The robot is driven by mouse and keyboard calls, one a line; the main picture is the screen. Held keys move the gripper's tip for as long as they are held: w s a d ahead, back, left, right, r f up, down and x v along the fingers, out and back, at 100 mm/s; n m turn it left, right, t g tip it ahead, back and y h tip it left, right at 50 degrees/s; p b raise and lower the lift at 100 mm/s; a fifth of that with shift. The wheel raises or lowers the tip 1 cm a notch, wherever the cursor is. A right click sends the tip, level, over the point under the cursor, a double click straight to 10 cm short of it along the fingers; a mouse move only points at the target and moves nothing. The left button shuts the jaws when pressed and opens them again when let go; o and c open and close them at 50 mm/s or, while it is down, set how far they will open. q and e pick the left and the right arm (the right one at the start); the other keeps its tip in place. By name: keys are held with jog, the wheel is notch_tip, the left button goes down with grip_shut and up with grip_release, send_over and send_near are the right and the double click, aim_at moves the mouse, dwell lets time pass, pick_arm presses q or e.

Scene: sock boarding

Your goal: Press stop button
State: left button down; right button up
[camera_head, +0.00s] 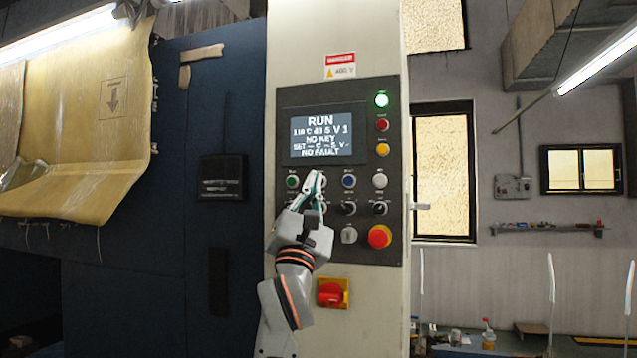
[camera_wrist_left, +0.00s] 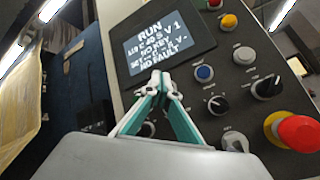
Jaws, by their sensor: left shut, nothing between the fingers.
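The control panel (camera_head: 389,222) is upright on a pale column, with its screen (camera_head: 321,136) reading RUN and NO FAULT. A row of round buttons sits below the screen: a green button (camera_head: 292,181), a blue button (camera_head: 348,181) and a pale button (camera_head: 380,181). My left gripper (camera_head: 315,177) is shut and empty, its tips in front of the spot between green and blue. They hide most of any button there, and no stop label is readable. In the left wrist view, the tips (camera_wrist_left: 161,80) are left of the blue button (camera_wrist_left: 204,73); contact cannot be told.
A red mushroom knob (camera_head: 379,237) on a yellow base is at the panel's lower right. Dark selector knobs (camera_head: 348,208) sit under the button row. A red-and-yellow switch (camera_head: 332,293) is below the panel. A lit green lamp (camera_head: 381,100) is at upper right.

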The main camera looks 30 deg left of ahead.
pick_arm(q)
jog(key=shift+w, duration=0.1)
jog(key=shift+w+a, duration=0.1)
jog(key=shift+w, duration=0.25)
jog(key=shift+w, duration=0.4)
dwell(0.6)
jog(key=shift+s, duration=0.15)
dwell(0.3)
jog(key=shift+s, duration=0.7)
jog(key=s+p, duration=0.1)
jog(key=s, duration=0.1)
jog(key=s+d, duration=0.1)
jog(key=s, duration=0.2)
jog(key=shift+d+p, duration=0.2)
jog(key=shift+p, duration=0.2)
jog(key=shift+w, duration=0.1)
dwell(0.4)
